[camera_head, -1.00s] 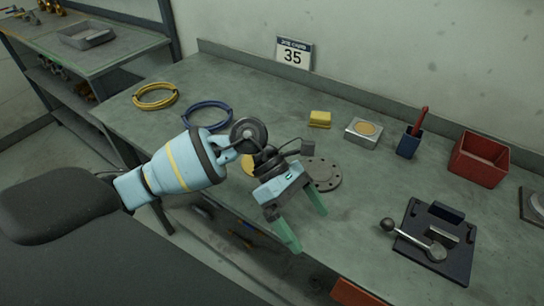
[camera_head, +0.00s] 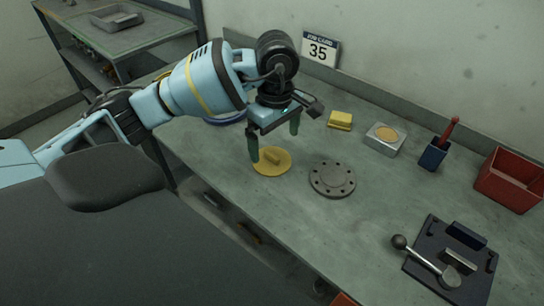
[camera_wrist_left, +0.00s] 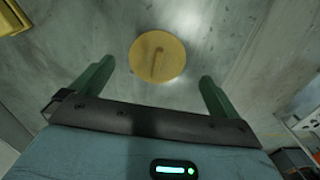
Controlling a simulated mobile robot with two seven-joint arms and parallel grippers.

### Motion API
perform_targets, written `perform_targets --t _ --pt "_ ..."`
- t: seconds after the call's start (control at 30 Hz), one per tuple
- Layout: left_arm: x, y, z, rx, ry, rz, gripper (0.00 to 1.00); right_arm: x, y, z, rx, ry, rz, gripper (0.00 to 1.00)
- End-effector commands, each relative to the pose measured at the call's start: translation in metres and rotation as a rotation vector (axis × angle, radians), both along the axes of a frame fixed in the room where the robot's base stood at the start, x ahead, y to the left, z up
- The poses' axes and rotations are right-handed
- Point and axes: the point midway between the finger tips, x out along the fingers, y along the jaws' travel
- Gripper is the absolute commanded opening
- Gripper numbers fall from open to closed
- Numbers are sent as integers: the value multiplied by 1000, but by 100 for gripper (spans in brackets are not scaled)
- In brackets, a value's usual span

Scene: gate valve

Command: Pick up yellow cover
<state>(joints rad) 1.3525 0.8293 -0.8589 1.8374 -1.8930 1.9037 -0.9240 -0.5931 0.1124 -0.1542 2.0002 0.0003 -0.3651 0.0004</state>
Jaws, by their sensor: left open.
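The yellow cover (camera_head: 272,162) is a flat round disc with a small raised bar handle. It lies on the workbench near its front edge, left of the grey flange. My left gripper (camera_head: 273,142) is open and empty above the cover, its green fingers pointing down. In the left wrist view the cover (camera_wrist_left: 158,57) shows ahead of and between the two spread fingers (camera_wrist_left: 153,88), with its handle in clear sight. I see no contact between fingers and cover. My right gripper is not in view.
A grey bolted flange (camera_head: 332,178) lies just right of the cover. A yellow block (camera_head: 340,120), a tin (camera_head: 385,138), a blue holder (camera_head: 433,155), a red bin (camera_head: 511,180) and a dark lever fixture (camera_head: 452,262) stand farther right. The bench between them is clear.

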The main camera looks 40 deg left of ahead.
Motion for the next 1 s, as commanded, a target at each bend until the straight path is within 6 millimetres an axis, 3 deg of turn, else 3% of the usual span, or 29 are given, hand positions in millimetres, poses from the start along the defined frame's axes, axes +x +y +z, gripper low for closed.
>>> perform_targets --t 0.27,0.6,0.87,1.0 --pt "0 2 -13 -1 1 2 100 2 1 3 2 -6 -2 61" --pt "2 5 -54 -2 -1 0 100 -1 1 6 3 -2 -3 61" --pt "2 5 -57 -1 -1 0 100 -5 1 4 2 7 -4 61" --pt "2 5 -57 -1 -1 0 84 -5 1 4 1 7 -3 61"
